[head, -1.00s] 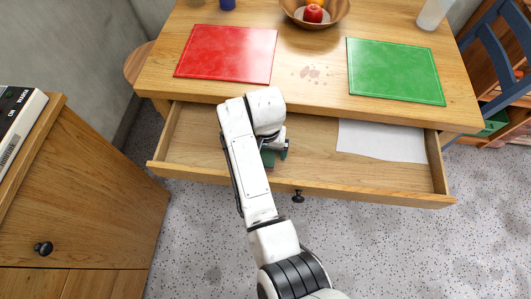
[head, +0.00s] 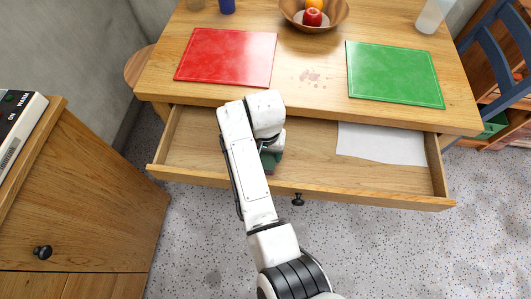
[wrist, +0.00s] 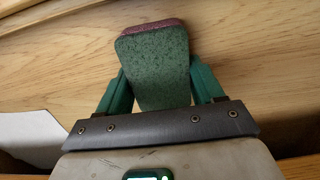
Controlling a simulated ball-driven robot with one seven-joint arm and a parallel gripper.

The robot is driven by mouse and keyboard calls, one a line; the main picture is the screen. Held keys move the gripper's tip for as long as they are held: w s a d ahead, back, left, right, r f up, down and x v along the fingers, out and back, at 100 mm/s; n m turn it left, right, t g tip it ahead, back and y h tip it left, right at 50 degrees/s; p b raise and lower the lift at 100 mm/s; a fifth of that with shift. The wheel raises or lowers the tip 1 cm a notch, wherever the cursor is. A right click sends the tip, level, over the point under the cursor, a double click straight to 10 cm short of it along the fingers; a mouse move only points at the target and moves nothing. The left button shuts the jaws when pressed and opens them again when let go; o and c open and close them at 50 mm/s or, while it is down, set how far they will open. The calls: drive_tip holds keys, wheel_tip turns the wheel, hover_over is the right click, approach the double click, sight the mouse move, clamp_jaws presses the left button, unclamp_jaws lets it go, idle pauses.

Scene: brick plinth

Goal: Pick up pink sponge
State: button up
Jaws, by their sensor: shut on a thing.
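The pink sponge (wrist: 158,62) shows in the wrist view with a dark green speckled face and a thin pink edge at its far end. My gripper (wrist: 155,85) has its two green fingers on either side of the sponge, shut on it. In the head view my gripper (head: 270,158) is inside the open drawer (head: 195,150), partly hidden under my wrist. A bit of the sponge's green (head: 273,163) seems to show there, but it is hard to tell from the fingers. I cannot tell whether the sponge touches the drawer floor.
A white paper sheet (head: 380,143) lies in the drawer's right part. On the table above are a red mat (head: 227,56), a green mat (head: 395,72), a fruit bowl (head: 290,20) and a bottle (head: 433,15). A cabinet (head: 85,190) stands left.

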drive_tip(key=shift+r, duration=0.65)
drive_tip(key=s+r, duration=0.1)
drive_tip(key=r, duration=0.1)
drive_tip(key=s+r+p, duration=0.1)
drive_tip(key=s+r, duration=0.1)
drive_tip(key=r, duration=0.1)
drive_tip(key=s+r+p, duration=0.1)
drive_tip(key=r, duration=0.1)
drive_tip(key=shift+s+d+r, duration=0.15)
drive_tip(key=shift+s, duration=0.15)
drive_tip(key=s+r+p, duration=0.4)
drive_tip(key=s+p, duration=0.2)
drive_tip(key=s, duration=0.3)
drive_tip(key=shift+s+d+r, duration=0.15)
drive_tip(key=shift+s+d, duration=0.05)
drive_tip(key=shift+d, duration=0.15)
